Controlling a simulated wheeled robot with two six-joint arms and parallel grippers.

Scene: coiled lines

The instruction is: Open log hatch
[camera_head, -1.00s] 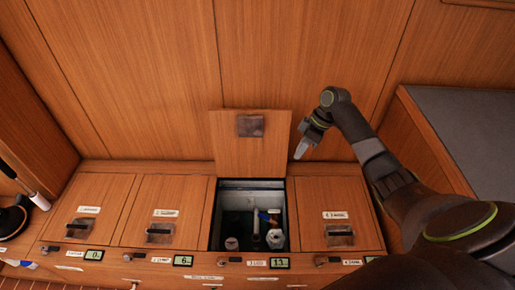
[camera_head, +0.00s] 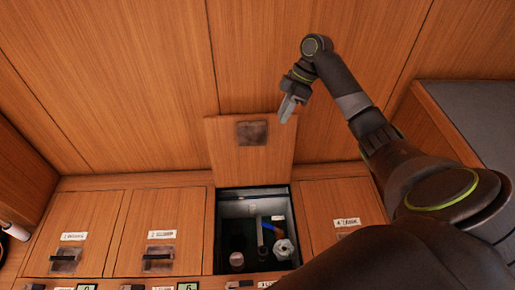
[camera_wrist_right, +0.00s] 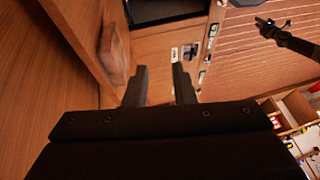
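One hatch in the row of lockers is open, its wooden lid (camera_head: 252,165) standing upright against the back wall with a dark handle plate (camera_head: 252,133) near its top. The opening (camera_head: 206,230) below shows a dark compartment with a few items inside. My right gripper (camera_head: 287,108) is just above the lid's upper right corner, apart from the handle. In the right wrist view its two fingers (camera_wrist_right: 158,82) are spread with nothing between them. A dark arm and gripper, seemingly my left (camera_wrist_right: 265,27), shows small in the right wrist view; its finger state is unclear.
Closed hatches lie on both sides of the opening: two on the left (camera_head: 160,225) and one on the right (camera_head: 340,195). A grey-topped cabinet (camera_head: 475,105) stands at the right. The wood wall (camera_head: 130,80) is close behind the lid.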

